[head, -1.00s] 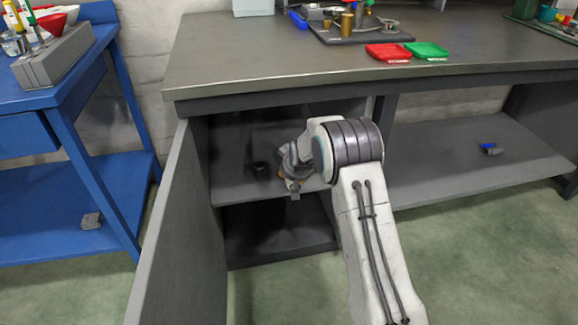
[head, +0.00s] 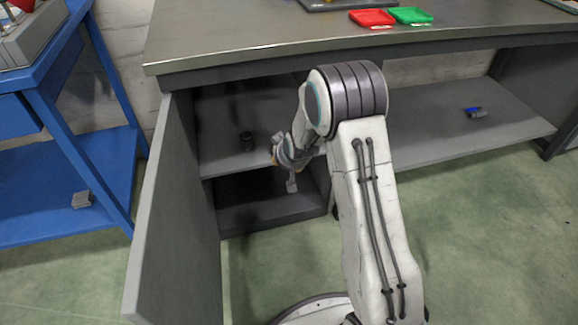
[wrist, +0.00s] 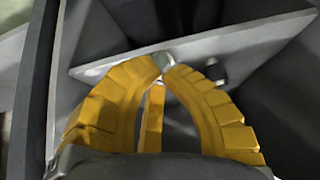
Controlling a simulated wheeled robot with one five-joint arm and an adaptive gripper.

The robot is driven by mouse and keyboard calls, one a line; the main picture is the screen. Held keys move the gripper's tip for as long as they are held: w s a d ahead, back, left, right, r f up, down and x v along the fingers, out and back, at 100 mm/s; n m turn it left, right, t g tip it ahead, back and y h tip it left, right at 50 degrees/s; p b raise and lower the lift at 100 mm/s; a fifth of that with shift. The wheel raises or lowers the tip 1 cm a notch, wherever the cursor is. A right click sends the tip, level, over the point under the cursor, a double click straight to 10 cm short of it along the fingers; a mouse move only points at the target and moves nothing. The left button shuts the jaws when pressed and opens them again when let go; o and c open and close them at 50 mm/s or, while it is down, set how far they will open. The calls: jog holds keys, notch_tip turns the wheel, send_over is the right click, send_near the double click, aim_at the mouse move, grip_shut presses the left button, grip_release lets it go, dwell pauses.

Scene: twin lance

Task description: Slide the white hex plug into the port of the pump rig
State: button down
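In the wrist view the yellow fingers of my gripper (wrist: 164,68) come together at their tips around a small pale piece, which looks like the white hex plug (wrist: 166,58). Most of the plug is hidden by the fingers. In the head view my gripper (head: 284,158) is at the front of the open cabinet under the bench, by the shelf edge, and the plug cannot be made out there. I cannot identify the pump rig or its port. Only the lower edge of a dark board (head: 338,4) shows on the bench top.
The cabinet door (head: 175,215) stands open at left. A small dark cylinder (head: 247,141) stands on the cabinet shelf (head: 222,160). Red (head: 371,18) and green (head: 410,15) trays lie on the bench (head: 230,35). A blue bench (head: 45,185) stands at left. Floor at right is clear.

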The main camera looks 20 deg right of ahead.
jog(key=shift+s, duration=1.5)
